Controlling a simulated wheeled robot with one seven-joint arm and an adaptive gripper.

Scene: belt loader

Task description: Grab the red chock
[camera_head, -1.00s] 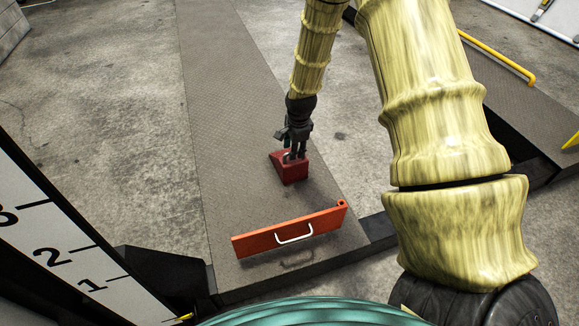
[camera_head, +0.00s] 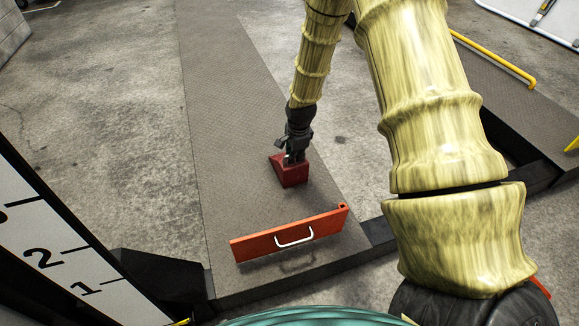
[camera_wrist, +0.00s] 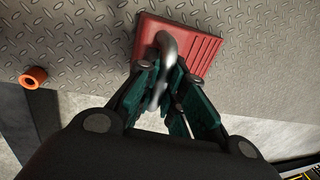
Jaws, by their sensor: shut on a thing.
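The red chock (camera_head: 291,174) is a wedge block on the grey ramp plate, in the middle of the head view. In the wrist view the chock (camera_wrist: 203,48) shows a ribbed red face with a grey metal handle (camera_wrist: 166,48) on it. My gripper (camera_head: 291,158) is over the chock, fingers pointing down. In the wrist view its green-padded fingers (camera_wrist: 163,84) are closed around the handle. The chock appears to rest on the plate; any gap beneath it cannot be made out.
An orange-red flap with a white handle (camera_head: 290,236) stands across the near end of the textured ramp plate (camera_head: 225,100). A second ramp with a yellow rail (camera_head: 495,58) lies at the right. A numbered white board (camera_head: 50,250) stands at the near left. Concrete floor between the ramps is clear.

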